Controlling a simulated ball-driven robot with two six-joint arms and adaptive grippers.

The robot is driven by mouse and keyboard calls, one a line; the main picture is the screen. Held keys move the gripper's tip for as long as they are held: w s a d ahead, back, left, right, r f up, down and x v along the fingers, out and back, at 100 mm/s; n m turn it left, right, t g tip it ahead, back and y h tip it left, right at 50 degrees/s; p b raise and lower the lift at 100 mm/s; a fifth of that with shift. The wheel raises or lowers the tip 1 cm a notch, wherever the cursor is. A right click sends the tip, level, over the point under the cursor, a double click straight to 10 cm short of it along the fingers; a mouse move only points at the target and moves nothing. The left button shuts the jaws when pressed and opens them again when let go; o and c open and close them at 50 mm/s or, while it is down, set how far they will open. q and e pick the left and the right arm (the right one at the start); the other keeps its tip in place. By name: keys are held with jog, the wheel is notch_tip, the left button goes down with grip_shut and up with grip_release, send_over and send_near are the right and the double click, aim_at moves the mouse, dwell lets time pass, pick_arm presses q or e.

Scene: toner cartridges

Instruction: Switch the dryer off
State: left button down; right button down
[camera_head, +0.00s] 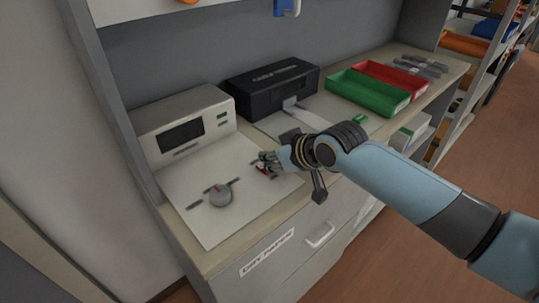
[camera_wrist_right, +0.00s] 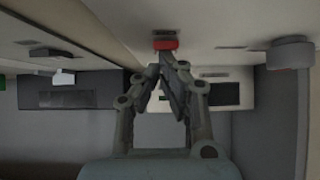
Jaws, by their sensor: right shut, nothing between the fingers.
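A light grey machine with a dark display (camera_head: 181,135) stands at the left of the bench; I take it for the dryer. A pale panel (camera_head: 215,226) in front of it carries a grey round knob (camera_head: 221,196) and a red switch (camera_head: 261,171). My right gripper (camera_head: 267,162) is shut and empty at the red switch and partly hides it. In the right wrist view, the red switch (camera_wrist_right: 165,44) lies just beyond the closed fingertips (camera_wrist_right: 167,59); I cannot tell whether they touch. The knob (camera_wrist_right: 290,53) shows at the right there. My left gripper is not in view.
A black box-like device (camera_head: 272,88) stands behind, right of the grey machine. Green (camera_head: 366,94) and red (camera_head: 394,77) trays lie farther right. A labelled drawer (camera_head: 290,258) with a handle (camera_head: 320,235) is below the bench edge. A blue item (camera_head: 287,8) hangs above.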

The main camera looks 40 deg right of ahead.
jog(key=shift+r, duration=0.1)
jog(key=shift+w+r+p, duration=0.1)
jog(key=shift+r+p, duration=0.25)
jog(key=shift+p, duration=0.15)
notch_tip(320, 180, up, 4)
jog(key=p, duration=0.4)
jog(key=shift+w+r, duration=0.1)
jog(key=shift+r, duration=0.05)
jog(key=b+v, duration=0.1)
jog(key=v, duration=0.8)
jog(key=shift+w+r, duration=0.25)
jog(key=shift+r, duration=0.1)
